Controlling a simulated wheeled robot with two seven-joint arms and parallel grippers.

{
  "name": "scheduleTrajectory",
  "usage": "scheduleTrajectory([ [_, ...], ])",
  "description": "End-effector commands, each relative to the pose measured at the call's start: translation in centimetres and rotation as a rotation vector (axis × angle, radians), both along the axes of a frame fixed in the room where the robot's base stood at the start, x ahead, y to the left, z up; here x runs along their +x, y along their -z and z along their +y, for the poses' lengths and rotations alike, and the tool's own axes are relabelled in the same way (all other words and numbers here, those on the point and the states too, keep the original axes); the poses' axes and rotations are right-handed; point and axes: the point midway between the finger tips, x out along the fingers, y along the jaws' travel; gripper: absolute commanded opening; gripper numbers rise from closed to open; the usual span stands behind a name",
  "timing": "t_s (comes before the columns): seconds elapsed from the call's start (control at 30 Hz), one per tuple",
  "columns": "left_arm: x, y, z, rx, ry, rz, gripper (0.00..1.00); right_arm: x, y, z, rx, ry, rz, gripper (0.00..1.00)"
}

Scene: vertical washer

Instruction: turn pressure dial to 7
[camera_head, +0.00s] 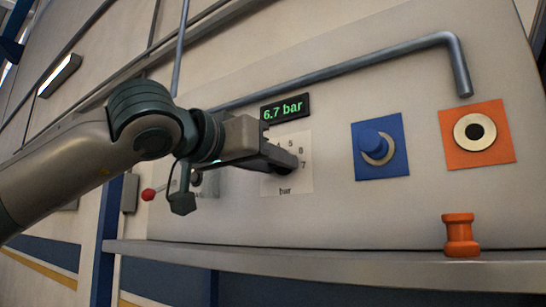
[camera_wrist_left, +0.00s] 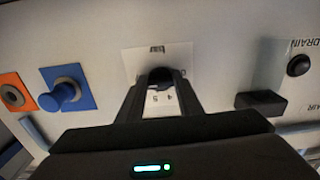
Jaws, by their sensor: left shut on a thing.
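The pressure dial has a white scale plate (camera_head: 301,181) with numbers and the word "bar", on the upright panel. My left gripper (camera_head: 287,163) reaches in from the left and is shut on the dial's dark knob, which it mostly hides. In the left wrist view the knob (camera_wrist_left: 160,75) sits between the fingertips, in front of the white plate (camera_wrist_left: 183,55). The pointer is hidden. The display (camera_head: 285,108) above the dial reads "6.7 bar" in green. My right gripper is not in view.
Right of the dial are a blue plate with a blue peg (camera_head: 373,143) and an orange plate with a ring (camera_head: 475,132). An orange spool-shaped piece (camera_head: 460,236) stands on the ledge (camera_head: 340,259). A grey pipe (camera_head: 370,62) runs above. A red-tipped lever (camera_head: 148,194) is at left.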

Motion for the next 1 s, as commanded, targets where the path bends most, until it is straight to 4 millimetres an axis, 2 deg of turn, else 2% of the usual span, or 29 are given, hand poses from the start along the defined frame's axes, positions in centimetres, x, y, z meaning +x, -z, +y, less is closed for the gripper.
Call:
scheduleTrajectory([
  [0.33, 0.12, 0.38, -0.03, 0.159, 0.001, -0.106, 0.1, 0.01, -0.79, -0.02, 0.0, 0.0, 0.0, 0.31],
  [0.87, 0.14, 0.51, -0.04, 0.191, 0.001, -0.127, 0.1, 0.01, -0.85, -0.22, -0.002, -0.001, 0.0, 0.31],
  [0.9, 0.14, 0.52, -0.04, 0.19, 0.001, -0.126, 0.35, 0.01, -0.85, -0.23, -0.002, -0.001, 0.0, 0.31],
  [0.97, 0.15, 0.51, -0.05, 0.19, 0.001, -0.126, 0.5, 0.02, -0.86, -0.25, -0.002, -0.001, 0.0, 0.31],
  [1.0, 0.14, 0.46, -0.03, 0.19, 0.001, -0.127, 0.52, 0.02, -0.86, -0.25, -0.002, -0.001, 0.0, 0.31],
])
